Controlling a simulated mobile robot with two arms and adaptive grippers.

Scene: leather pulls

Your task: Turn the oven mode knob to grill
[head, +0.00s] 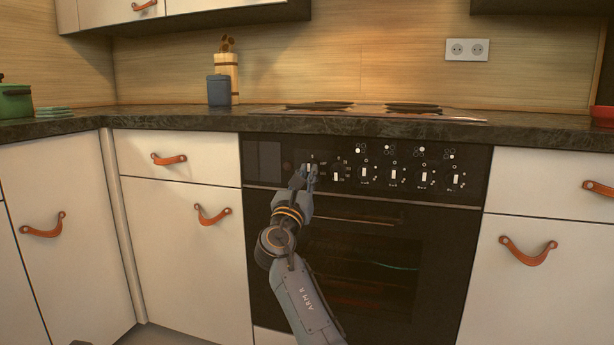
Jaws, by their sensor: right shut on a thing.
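The oven (362,255) is black and built in under the counter, with a row of several knobs along its control panel (478,168). My right gripper (308,174) is at the left end of this row, shut on the leftmost knob (310,167), which I take to be the oven mode knob. The fingers cover most of that knob, so its pointer setting and the grill mark cannot be read. A second knob (337,175) is just right of the fingers.
The oven door handle (375,198) runs below the panel. White drawers with leather pulls (169,159) flank the oven. The dark counter (170,119) above holds a cooktop (365,112), a blue canister (219,90) and a green pot (15,102). The space before the right cabinets is clear.

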